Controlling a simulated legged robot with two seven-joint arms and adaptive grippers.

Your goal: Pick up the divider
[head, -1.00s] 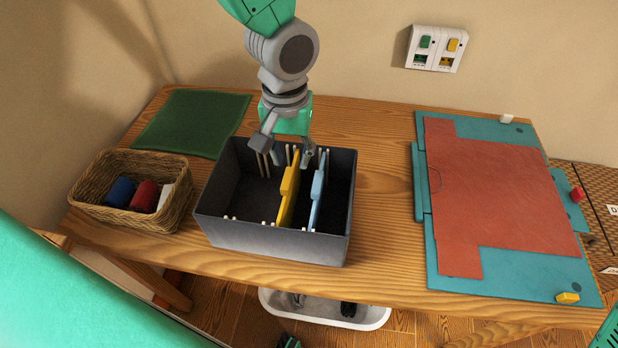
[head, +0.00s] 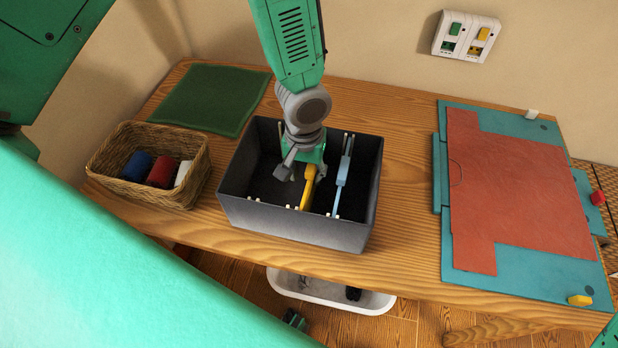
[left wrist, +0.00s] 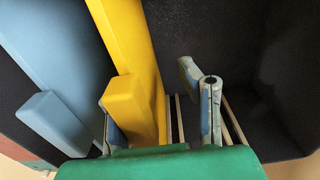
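A yellow divider (head: 308,188) stands upright in the dark grey box (head: 297,226). A light blue divider (head: 342,180) stands to its right in the same box. My left gripper (head: 299,173) reaches down into the box from behind and is open. In the left wrist view, the yellow divider (left wrist: 131,50) with its tab lies between the two fingers (left wrist: 161,115), close to the left finger and well apart from the right one. The blue divider (left wrist: 50,60) is outside the fingers there. I cannot tell whether a finger touches the yellow divider.
A wicker basket (head: 118,187) with blue, red and white rolls stands left of the box. A green mat (head: 209,99) lies behind it. A teal board with a red sheet (head: 510,190) lies at the right. The wooden table (head: 403,175) is clear between box and board.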

